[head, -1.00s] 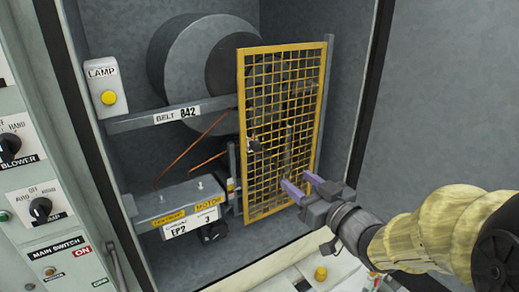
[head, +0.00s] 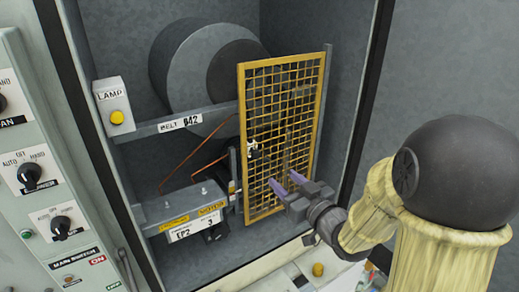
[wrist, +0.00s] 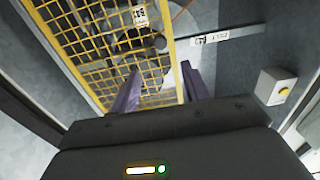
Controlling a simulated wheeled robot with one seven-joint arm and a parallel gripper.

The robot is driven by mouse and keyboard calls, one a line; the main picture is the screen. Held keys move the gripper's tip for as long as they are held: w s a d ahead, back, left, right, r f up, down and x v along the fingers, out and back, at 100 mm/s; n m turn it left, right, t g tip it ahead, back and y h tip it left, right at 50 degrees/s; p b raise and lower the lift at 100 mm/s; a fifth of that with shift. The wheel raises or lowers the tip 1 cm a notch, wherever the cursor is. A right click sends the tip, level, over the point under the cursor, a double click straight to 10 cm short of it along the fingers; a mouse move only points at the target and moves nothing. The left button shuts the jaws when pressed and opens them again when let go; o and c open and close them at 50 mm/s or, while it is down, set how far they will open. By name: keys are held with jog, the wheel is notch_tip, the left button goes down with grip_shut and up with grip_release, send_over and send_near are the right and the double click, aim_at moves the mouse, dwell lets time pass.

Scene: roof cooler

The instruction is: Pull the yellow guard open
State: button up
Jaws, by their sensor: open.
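The yellow guard (head: 241,95) is an upright mesh panel with a yellow frame. It stands in front of the right side of the drum and belt space. Its right side is beside a grey post. My gripper (head: 284,182) is open and empty, with purple fingers in front of the guard's lower middle. In the wrist view, which looks upside down, the guard (wrist: 85,55) fills the upper left. One frame bar passes between my fingertips (wrist: 160,78) in the picture. I cannot tell whether the fingers touch the guard.
The grey drum (head: 180,60), belt rail (head: 155,127), lamp box (head: 113,103) and motor box (head: 180,208) are inside the cabinet left of or behind the guard. A switch panel (head: 45,190) stands at the left. The cabinet's dark right edge (head: 370,110) lies beyond the guard.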

aim_at(257, 156)
jog(key=p+x, duration=0.5)
jog(key=x, duration=0.8)
jog(key=shift+p, duration=0.4)
jog(key=shift+s, duration=0.1)
grip_shut()
